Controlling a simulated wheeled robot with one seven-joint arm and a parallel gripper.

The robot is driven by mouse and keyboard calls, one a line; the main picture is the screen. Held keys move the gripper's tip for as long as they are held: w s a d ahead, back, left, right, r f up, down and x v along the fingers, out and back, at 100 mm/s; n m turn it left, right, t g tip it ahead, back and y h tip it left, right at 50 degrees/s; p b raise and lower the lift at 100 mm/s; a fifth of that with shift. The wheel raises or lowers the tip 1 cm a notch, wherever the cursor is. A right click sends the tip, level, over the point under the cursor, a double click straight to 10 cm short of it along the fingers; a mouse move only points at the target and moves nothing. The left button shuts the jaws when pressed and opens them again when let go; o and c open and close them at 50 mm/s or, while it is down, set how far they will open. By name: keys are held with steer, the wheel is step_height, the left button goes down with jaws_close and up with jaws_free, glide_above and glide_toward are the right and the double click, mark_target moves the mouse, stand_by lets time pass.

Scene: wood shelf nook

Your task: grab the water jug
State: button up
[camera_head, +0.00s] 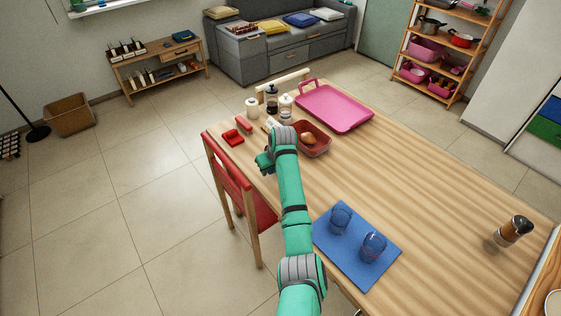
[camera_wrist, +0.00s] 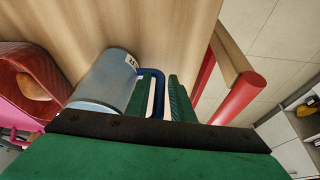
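The water jug (camera_wrist: 105,82) shows in the wrist view as a grey-blue, see-through vessel with a small label and a blue handle (camera_wrist: 158,88). It stands on the wooden table, left of my fingers. My gripper (camera_wrist: 160,92) has its green fingers apart, one on each side of the handle. Thin gaps show beside the handle, so the fingers do not look closed on it. In the head view my gripper (camera_head: 265,162) is over the table's left edge near the red chair. There the jug is hidden behind my arm, or I cannot make it out.
A red basket (camera_head: 315,140) with a brown item is close by the jug. A pink tray (camera_head: 335,107), jars (camera_head: 271,100) and a red item (camera_head: 232,137) are farther back. A red chair (camera_head: 245,195) stands at the table edge. Two blue glasses (camera_head: 373,247) rest on a blue mat (camera_head: 352,268).

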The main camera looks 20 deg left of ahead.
steer(key=shift+c, duration=0.5)
jaws_close()
steer(key=shift+r, duration=0.1)
stand_by(0.8)
